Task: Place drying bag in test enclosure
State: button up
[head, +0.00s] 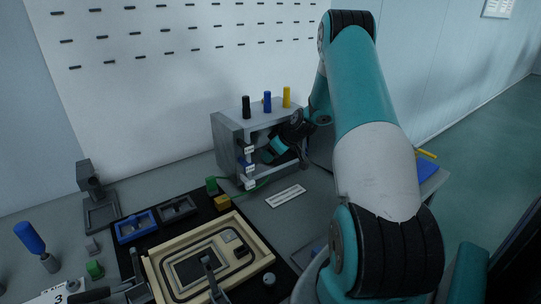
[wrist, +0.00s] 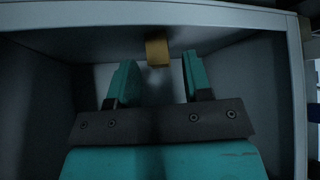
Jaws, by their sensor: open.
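The test enclosure (head: 229,135) is a grey open-fronted box at the back of the bench. Its rim (wrist: 150,14) and inner walls fill the wrist view. My gripper (head: 270,154) reaches into the enclosure's opening. In the wrist view my gripper (wrist: 160,65) has its two teal fingers apart, with nothing held between them. A small tan block-like piece (wrist: 157,52) shows beyond the fingertips, near the middle; I cannot tell whether it is the drying bag. No other candidate for the bag is clear. My arm hides part of the enclosure's right side.
Black, blue and yellow pegs (head: 267,102) stand on the enclosure's top. Labelled connectors (head: 248,168) line its left front edge. A tan framed panel (head: 158,268) lies in front on a black mat, near a yellow block (head: 222,202). A white strip (head: 286,195) lies before the enclosure.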

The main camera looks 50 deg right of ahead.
jog(key=v, duration=0.4)
jog(key=shift+b, duration=0.4)
jog(key=s+d+b, duration=0.1)
jog(key=s+b, duration=0.1)
jog(key=s, duration=1)
jog(key=shift+d, duration=0.4)
